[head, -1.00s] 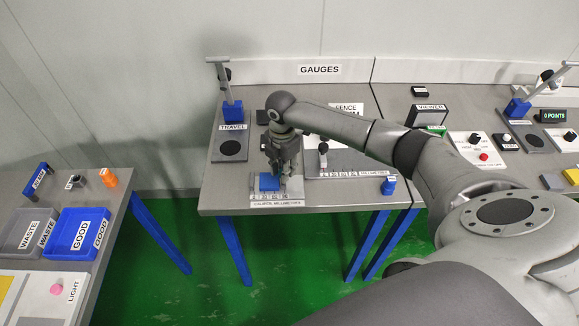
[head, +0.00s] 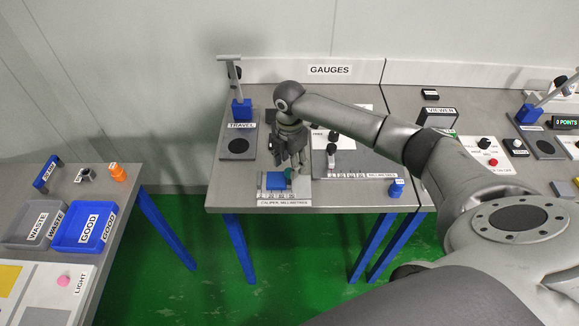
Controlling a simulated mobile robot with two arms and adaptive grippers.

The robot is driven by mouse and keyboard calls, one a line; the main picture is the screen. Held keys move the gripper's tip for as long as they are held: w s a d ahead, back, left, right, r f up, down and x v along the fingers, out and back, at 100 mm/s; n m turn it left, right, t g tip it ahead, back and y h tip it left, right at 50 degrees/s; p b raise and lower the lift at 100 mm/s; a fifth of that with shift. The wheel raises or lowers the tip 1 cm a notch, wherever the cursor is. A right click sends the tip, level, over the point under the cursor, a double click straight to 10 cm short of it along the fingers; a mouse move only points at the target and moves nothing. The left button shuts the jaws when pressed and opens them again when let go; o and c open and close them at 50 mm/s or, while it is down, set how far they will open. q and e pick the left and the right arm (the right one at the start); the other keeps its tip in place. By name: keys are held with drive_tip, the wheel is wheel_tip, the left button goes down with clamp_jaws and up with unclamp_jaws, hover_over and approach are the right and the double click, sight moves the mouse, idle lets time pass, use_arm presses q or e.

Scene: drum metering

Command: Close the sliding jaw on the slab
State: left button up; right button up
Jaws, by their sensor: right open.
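A blue slab (head: 275,181) lies on the caliper fixture (head: 284,203) near the front edge of the gauge table. A small dark green knob (head: 291,173), apparently on the sliding jaw, stands at the slab's right side. I cannot tell whether the jaw touches the slab. My right gripper (head: 292,163) is open, pointing down just above and behind the knob, and holds nothing that I can see. Its fingers partly hide the back of the fixture. My left gripper is out of view.
The travel gauge (head: 238,145) with its post stands behind left. A fence gauge (head: 350,160) with a black knob lies to the right, and a small blue block (head: 396,188) is near the front edge. A separate table at left holds the blue GOOD tray (head: 65,240).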

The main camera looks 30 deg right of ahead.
sight(289, 171)
wheel_tip(289, 171, up, 10)
drive_tip(key=shift+f, duration=0.15)
drive_tip(key=shift+a, duration=0.1)
